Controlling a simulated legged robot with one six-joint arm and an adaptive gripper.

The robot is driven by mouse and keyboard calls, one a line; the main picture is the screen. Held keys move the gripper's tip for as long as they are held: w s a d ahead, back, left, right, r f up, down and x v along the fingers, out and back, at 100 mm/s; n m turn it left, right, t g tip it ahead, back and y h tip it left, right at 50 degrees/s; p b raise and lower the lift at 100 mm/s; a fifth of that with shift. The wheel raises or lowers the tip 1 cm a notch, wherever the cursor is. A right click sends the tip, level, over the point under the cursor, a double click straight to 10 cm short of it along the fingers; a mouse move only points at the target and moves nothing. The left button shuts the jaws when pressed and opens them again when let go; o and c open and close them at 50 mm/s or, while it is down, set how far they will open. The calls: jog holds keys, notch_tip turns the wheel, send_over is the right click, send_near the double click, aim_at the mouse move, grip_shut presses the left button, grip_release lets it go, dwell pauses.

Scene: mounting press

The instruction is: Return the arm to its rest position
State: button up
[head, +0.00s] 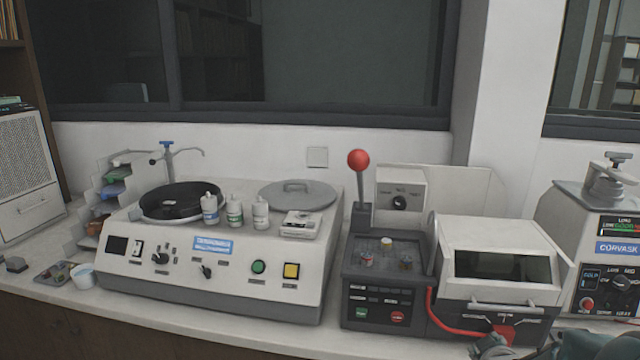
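My gripper (492,346) shows only in part at the bottom edge of the head view, right of centre. It is low in front of the white machine with a dark window (502,240), close to a red fitting (503,333) on that machine's front. Whether it touches the fitting cannot be told. My arm runs from there to the lower right corner, mostly cut off by the frame. The fingers are too small and cropped to show whether they are open or shut, and no held object is visible.
A polishing machine (210,272) with bottles (234,211) stands left on the white bench. A dark press unit (380,300) with a red-knobbed lever (358,160) is in the middle. Another machine (606,250) stands right. A white cup (83,276) sits at the far left.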

jog(key=s+a+r+m+g+y, duration=0.2)
jog(key=s+a+r+g, duration=0.1)
jog(key=s+a, duration=0.7)
jog(key=s+a+r+m+g+y, duration=0.1)
jog(key=s+a+r+m+g, duration=0.1)
jog(key=s+a+r, duration=0.4)
jog(key=s+a+g, duration=0.1)
jog(key=s+a, duration=0.3)
jog(key=shift+s+a+r+y, duration=0.2)
jog(key=shift+r+y, duration=0.1)
jog(key=shift+y, duration=0.1)
